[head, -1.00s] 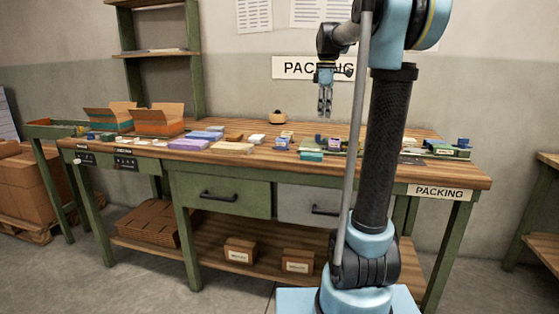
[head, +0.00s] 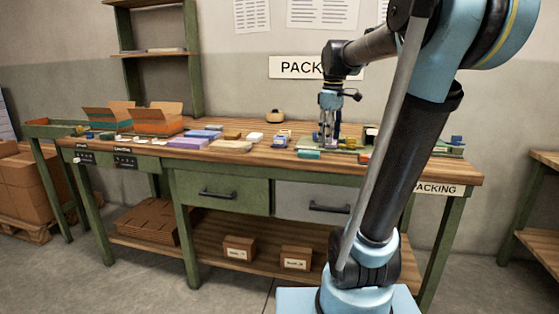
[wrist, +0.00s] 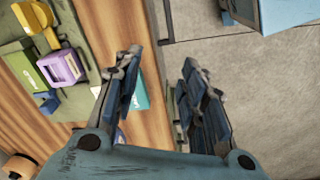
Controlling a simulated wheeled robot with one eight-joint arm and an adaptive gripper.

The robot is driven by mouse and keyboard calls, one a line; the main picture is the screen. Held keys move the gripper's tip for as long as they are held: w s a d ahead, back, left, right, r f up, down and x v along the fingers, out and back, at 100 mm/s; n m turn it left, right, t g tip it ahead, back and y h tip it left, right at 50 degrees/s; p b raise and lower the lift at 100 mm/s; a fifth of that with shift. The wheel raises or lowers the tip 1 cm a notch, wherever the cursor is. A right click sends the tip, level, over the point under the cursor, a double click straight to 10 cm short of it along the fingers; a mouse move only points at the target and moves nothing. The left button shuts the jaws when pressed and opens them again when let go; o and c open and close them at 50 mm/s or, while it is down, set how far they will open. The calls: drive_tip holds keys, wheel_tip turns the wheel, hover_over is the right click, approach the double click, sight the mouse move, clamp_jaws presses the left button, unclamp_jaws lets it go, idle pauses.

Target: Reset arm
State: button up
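My gripper (head: 327,138) hangs pointing down over the right half of the packing table (head: 375,172). In the wrist view my gripper (wrist: 160,72) has its two fingers spread apart with nothing between them. The table's front edge runs below the fingers, with bare floor beyond it. A teal box (wrist: 143,96) is partly hidden behind the left finger. A purple item (wrist: 62,68) with a light opening lies on a green mat (wrist: 78,100) to the left. My arm hides part of the table's right side in the head view.
Two open cardboard boxes (head: 158,118) stand at the table's left. Several flat lilac and cream packs (head: 187,143) lie mid-table. A round wooden item (head: 277,116) is at the back. A wall sign (head: 292,67) and a green shelf (head: 192,60) stand behind. The floor in front is clear.

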drive_tip(key=s+d+f+m+t, duration=0.1)
drive_tip(key=s+f+m, duration=0.9)
drive_tip(key=s+f, duration=1.2)
drive_tip(key=shift+d+f, duration=0.3)
drive_tip(key=shift+f, duration=0.6)
